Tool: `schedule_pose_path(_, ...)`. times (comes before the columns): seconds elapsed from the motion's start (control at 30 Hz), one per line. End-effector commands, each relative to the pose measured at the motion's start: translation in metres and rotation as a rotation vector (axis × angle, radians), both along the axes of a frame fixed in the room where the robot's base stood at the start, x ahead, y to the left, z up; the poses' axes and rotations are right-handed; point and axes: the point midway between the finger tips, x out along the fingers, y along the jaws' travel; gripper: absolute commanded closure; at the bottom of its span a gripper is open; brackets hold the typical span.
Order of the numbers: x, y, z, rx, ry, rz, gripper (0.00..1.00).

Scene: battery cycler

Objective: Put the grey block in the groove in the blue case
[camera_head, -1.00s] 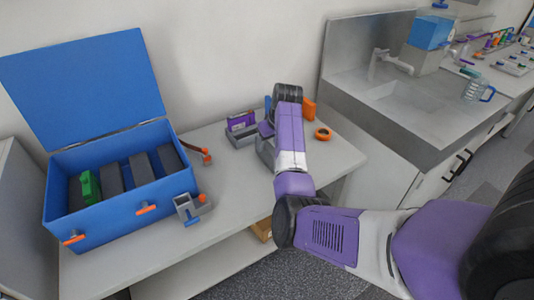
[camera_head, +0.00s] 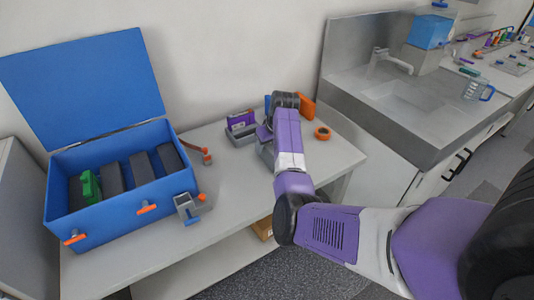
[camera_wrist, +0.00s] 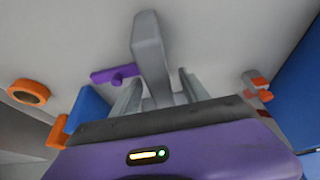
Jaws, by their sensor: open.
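The blue case (camera_head: 125,215) stands open at the left of the bench, its lid (camera_head: 85,88) tilted back. Inside are several dark grey slabs (camera_head: 140,168) with gaps between them, and a green piece (camera_head: 91,187). A long grey block (camera_wrist: 149,42) shows in the wrist view, reaching down between the two fingers. In the head view, a grey piece (camera_head: 265,152) that may be this block is partly hidden by my arm. My gripper (camera_wrist: 160,78) is open, with a finger on each side of the block. Whether either finger touches it is unclear.
A purple piece in a grey holder (camera_head: 239,137) stands left of my wrist. An orange ring (camera_head: 323,133) and an orange block (camera_head: 307,107) lie to its right. A grey bracket (camera_head: 186,208) stands beside the case. Bench between case and arm is mostly clear.

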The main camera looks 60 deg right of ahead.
Motion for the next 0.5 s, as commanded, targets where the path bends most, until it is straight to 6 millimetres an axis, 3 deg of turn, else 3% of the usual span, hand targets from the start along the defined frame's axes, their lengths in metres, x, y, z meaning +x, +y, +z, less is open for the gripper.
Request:
schedule_pose_path(0.27, 0.0000, 0.0000, -0.0007, 0.000, 0.000, 0.000, 0.47)
schedule_pose_path(0.5, -0.0001, -0.0001, -0.0007, 0.000, 0.000, 0.000, 0.92)
